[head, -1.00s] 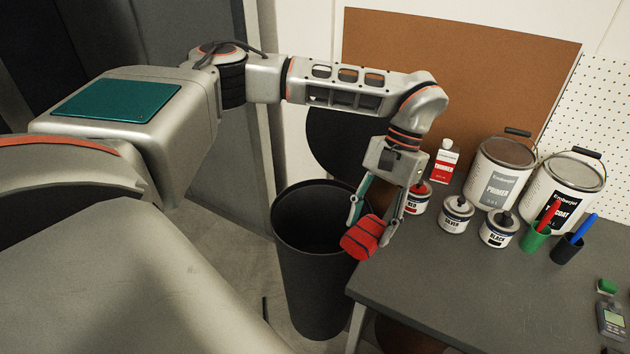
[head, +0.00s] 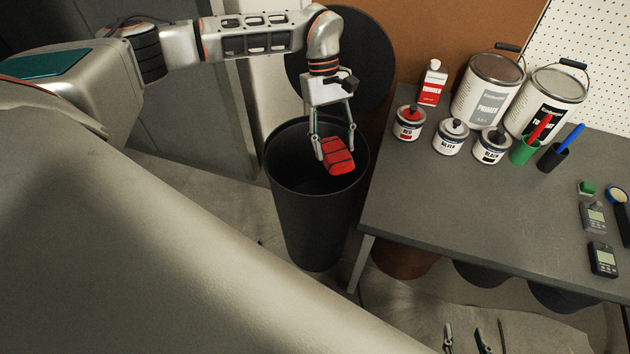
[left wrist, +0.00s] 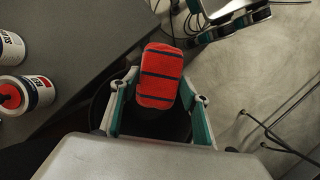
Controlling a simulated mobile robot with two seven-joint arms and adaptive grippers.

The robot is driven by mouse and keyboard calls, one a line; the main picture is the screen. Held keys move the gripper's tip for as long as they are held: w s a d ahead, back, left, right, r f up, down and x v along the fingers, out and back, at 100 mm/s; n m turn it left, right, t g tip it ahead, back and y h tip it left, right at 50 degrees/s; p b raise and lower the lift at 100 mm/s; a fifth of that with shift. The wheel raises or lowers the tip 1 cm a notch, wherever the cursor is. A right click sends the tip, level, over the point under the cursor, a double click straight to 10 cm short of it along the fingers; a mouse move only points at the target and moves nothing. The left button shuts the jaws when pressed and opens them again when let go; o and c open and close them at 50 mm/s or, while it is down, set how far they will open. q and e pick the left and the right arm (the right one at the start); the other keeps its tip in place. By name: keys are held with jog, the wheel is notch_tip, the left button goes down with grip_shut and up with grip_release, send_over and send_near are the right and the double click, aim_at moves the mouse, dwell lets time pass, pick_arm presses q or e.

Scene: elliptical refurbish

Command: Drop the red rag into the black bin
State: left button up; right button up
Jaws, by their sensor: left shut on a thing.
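The red rag (head: 338,156), a folded pad with dark stripes, is held between the fingers of my left gripper (head: 334,146). It hangs over the mouth of the black bin (head: 308,230), inside the rim's outline in the head view. How high it is above the rim is hard to tell. In the left wrist view the rag (left wrist: 160,76) sits between the fingertips, with part of the dark bin (left wrist: 98,106) behind it. My right gripper (head: 466,341) shows at the bottom of the head view, fingers apart and empty, partly cut off.
The grey table (head: 450,205) stands right of the bin, its corner close to the rim. It carries small paint jars (head: 451,137), large cans (head: 487,92), a thinner bottle (head: 432,84), marker cups (head: 525,149) and meters (head: 602,259). A dark round shape (head: 345,60) is behind the bin.

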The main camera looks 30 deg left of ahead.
pick_arm(q)
jog(key=w+a+f+n+t, duration=0.1)
jog(key=n, duration=0.1)
jog(key=w+a+f+n+t, duration=0.1)
jog(key=a+n, duration=0.1)
jog(key=n, duration=0.1)
jog(key=w+a+f+n, duration=0.1)
jog(key=f+n, duration=0.1)
jog(key=shift+w+a+t+h, duration=0.15)
jog(key=shift+t+h, duration=0.25)
jog(key=w+a+f+n+t+y+b, duration=0.1)
jog(key=w+a+f+n+t+b, duration=0.1)
jog(key=a+f+n, duration=0.5)
notch_tip(320, 180, down, 2)
jog(key=shift+w+a+f+n+t+b, duration=0.2)
jog(key=shift+w+a+n+t+b, duration=0.25)
jog(key=shift+n+b, duration=0.3)
jog(key=o, duration=1.1)
jog(key=shift+o, duration=0.2)
jog(key=shift+r, duration=0.1)
jog(key=v, duration=1.1)
jog(key=shift+s+r, duration=0.25)
jog(key=shift+r, duration=0.15)
